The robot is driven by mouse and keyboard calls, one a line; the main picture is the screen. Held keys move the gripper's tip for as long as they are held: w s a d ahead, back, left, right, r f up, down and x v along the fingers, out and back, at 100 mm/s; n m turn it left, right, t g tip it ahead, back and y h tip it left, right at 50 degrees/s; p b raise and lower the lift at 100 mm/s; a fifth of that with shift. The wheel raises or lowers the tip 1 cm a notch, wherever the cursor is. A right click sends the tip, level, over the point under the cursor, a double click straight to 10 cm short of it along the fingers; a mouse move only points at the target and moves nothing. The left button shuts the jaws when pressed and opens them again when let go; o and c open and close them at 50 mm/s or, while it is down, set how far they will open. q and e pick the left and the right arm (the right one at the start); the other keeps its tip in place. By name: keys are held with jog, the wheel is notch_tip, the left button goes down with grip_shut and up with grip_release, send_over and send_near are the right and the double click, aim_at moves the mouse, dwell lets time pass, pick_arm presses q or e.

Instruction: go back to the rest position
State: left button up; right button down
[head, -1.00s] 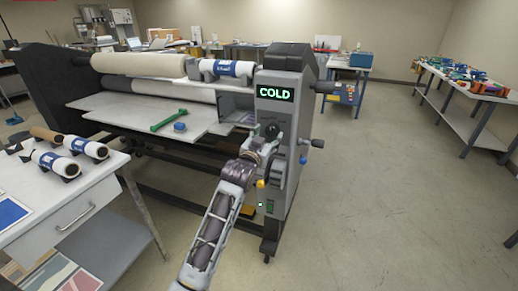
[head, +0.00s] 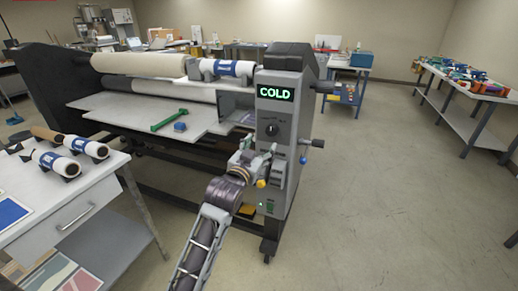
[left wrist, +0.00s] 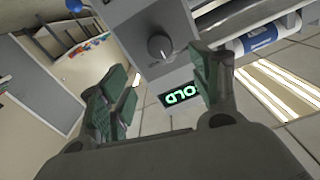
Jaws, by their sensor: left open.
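My left gripper (head: 246,160) is in front of the laminator's control panel in the head view, below the dark knob (head: 271,129). In the left wrist view its two green-padded fingers (left wrist: 160,95) are spread apart with nothing between them. The knob (left wrist: 160,46) shows beyond the fingers, apart from them. The laminator (head: 287,58) has a lit display (head: 275,94) reading COLD, which also shows upside down in the left wrist view (left wrist: 181,94). My right gripper is not in either view.
A green tool (head: 168,120) and a small blue object (head: 180,127) lie on the laminator's feed table. A side table (head: 60,190) with film rolls stands at the left. A crank handle (head: 312,144) sticks out at the panel's right. The floor at the right is clear.

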pick_arm(q)
jog(key=shift+f, duration=0.1)
jog(key=s+a+f+n+g+y, duration=0.2)
jog(key=s+a+f+g, duration=0.4)
jog(key=s+f, duration=0.55)
jog(key=s+a+f+n+g+y, duration=0.1)
jog(key=s+a+f+g+y, duration=0.15)
jog(key=s+a+f, duration=0.9)
jog(key=s+a+f+g, duration=0.1)
jog(key=s+f+g, duration=0.4)
jog(key=s+f, duration=0.4)
jog(key=s+a+f+g+y, duration=0.1)
jog(key=s+f, duration=0.1)
jog(key=f, duration=1.4)
jog(key=s+a+f, duration=0.1)
jog(key=f, duration=1.5)
jog(key=s+a+f, duration=0.3)
jog(key=s+f, duration=0.6)
jog(key=s, duration=0.1)
jog(key=s+a+f+g, duration=0.1)
jog(key=s+a+f, duration=0.1)
jog(key=s+f, duration=0.8)
jog(key=shift+s+a, duration=0.4)
jog(key=shift+s, duration=0.35)
jog(key=shift+y, duration=0.25)
